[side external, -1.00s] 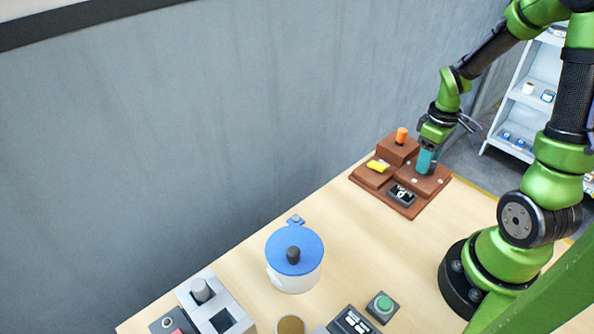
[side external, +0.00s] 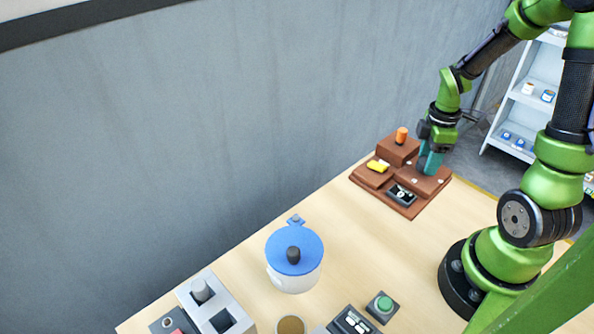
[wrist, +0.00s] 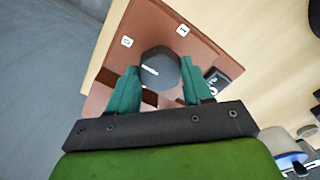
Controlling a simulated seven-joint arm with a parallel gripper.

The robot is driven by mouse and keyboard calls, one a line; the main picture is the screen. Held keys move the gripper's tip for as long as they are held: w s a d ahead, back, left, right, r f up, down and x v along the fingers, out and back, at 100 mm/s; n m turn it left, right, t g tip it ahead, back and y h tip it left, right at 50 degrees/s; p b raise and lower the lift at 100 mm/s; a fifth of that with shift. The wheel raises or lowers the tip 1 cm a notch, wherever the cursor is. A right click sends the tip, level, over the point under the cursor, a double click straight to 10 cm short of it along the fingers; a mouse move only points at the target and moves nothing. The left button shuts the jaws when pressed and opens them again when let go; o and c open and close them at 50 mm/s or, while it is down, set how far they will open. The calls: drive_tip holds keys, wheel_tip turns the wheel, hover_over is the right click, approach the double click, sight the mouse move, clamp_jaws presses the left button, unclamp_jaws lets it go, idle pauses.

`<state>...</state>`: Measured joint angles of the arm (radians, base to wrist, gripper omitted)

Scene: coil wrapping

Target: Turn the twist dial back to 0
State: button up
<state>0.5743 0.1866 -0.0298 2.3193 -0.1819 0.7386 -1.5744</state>
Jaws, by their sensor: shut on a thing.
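In the wrist view the twist dial (wrist: 160,66) is a dark grey, many-sided knob with a short white mark on top. It stands on a brown console (wrist: 150,20). Small white labels lie beyond it: one (wrist: 127,41) looks like 0, the other (wrist: 182,30) like 1. The white mark points at neither label clearly. My gripper (wrist: 159,75) is shut on the dial, a teal finger on each side. In the side external view my gripper (side external: 431,160) is down on the console (side external: 408,210) and hides the dial.
The console also carries an orange knob (side external: 401,135), a yellow piece (side external: 378,166) and a dark display (side external: 401,194). A white pot with a blue lid (side external: 294,252) and a green button (side external: 384,304) stand nearer on the table. A grey wall runs behind.

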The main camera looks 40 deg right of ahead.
idle(0.5)
drive_tip(key=o, duration=1)
drive_tip(key=shift+o, duration=0.2)
wheel_tip(320, 180, up, 17)
drive_tip(key=shift+f, duration=0.1)
drive_tip(key=a+r+m+t+y, duration=0.2)
drive_tip(key=a+m+t, duration=0.5)
drive_tip(key=a+m, duration=0.5)
drive_tip(key=a, duration=0.7)
drive_tip(key=shift+s+a+r+m, duration=0.2)
drive_tip(key=shift+a+m, duration=0.2)
